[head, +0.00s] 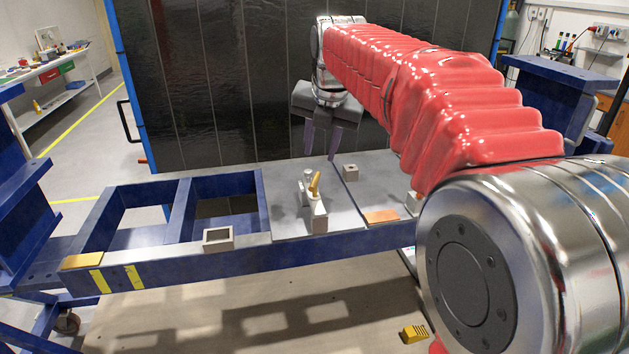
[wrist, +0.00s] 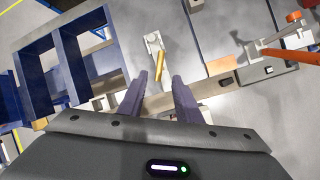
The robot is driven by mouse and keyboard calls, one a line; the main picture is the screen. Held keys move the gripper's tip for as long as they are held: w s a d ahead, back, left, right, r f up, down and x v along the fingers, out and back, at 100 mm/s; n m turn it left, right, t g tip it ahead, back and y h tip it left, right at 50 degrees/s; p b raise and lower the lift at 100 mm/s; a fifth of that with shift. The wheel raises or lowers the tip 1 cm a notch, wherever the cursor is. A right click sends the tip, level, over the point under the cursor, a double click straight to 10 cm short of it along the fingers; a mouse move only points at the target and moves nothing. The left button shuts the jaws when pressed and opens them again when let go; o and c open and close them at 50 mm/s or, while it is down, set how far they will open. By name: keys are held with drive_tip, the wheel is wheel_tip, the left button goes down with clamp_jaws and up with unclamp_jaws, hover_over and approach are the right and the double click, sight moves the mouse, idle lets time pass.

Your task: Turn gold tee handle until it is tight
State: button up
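The gold tee handle (head: 314,184) stands on a small grey clamp block (head: 319,217) on the grey plate of the blue jig frame. In the wrist view the gold handle (wrist: 160,66) lies just ahead of the fingertips, roughly in line with the gap between them. My gripper (head: 320,152) hangs above and behind the clamp in the head view, pointing down. Its two dark fingers are apart with nothing between them, as the wrist view also shows (wrist: 169,80). The gripper is not touching the handle. The screw under the handle is not clearly visible.
The blue frame (head: 180,185) has open bays left of the plate. A small hollow block (head: 218,239) sits on the front rail, and another block (head: 350,172) stands behind right. An orange pad (head: 381,216) lies right of the clamp. A dark panel (head: 200,80) stands behind.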

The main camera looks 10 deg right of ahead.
sight(315, 178)
drive_tip(key=x, duration=1.3)
drive_tip(key=shift+f, duration=0.15)
drive_tip(key=shift+c, duration=0.2)
clamp_jaws()
drive_tip(key=shift+a, duration=0.2)
drive_tip(key=shift+d, duration=0.1)
